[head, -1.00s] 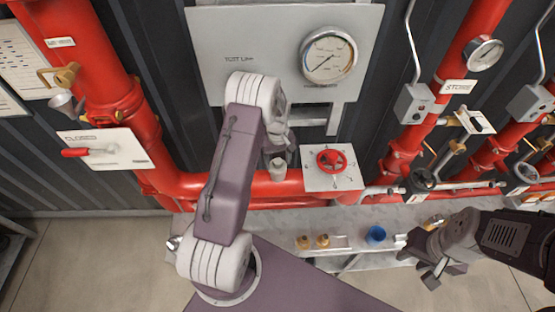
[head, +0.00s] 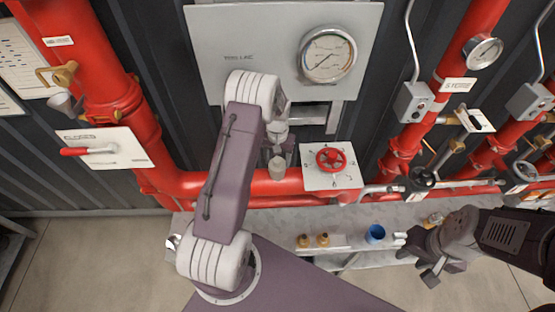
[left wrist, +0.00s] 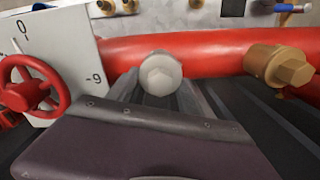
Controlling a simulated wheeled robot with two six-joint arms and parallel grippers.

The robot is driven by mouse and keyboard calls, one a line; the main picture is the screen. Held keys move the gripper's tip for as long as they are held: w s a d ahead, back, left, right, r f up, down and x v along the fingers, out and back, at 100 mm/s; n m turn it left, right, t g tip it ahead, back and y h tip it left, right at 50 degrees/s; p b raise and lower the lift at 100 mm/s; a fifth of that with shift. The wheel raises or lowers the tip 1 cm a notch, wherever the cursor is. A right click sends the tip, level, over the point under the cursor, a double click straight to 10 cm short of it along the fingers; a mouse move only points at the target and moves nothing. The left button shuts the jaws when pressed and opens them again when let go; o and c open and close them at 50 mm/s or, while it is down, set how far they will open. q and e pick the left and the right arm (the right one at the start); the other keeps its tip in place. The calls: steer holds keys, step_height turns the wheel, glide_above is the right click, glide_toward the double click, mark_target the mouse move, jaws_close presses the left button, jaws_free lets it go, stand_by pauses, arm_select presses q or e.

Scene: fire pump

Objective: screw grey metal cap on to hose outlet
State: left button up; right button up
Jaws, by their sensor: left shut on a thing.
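In the head view the cap (head: 277,168) shows just below my left gripper (head: 278,155), at the pipe. My left gripper (left wrist: 160,92) is shut on the cap, with dark fingers on both sides of it. The hose outlet is hidden behind the cap, so I cannot tell whether the threads engage. My right gripper (head: 440,272) is open and empty at the lower right, away from the cap.
A red handwheel (head: 331,160) on a white plate stands close to the right of my left gripper. A brass hexagonal fitting (left wrist: 280,66) shows on the pipe in the left wrist view. Brass pieces (head: 313,240) and a blue cup-like part (head: 375,233) lie on the grey shelf below.

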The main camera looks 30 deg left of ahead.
mark_target(278, 159)
arm_select(q)
steer(key=m, duration=0.7)
steer(key=o, duration=1.6)
steer(key=o, duration=0.4)
steer(key=shift+c, duration=0.2)
steer(key=shift+r, duration=0.1)
step_height(278, 159, up, 8)
steer(key=p, duration=0.6)
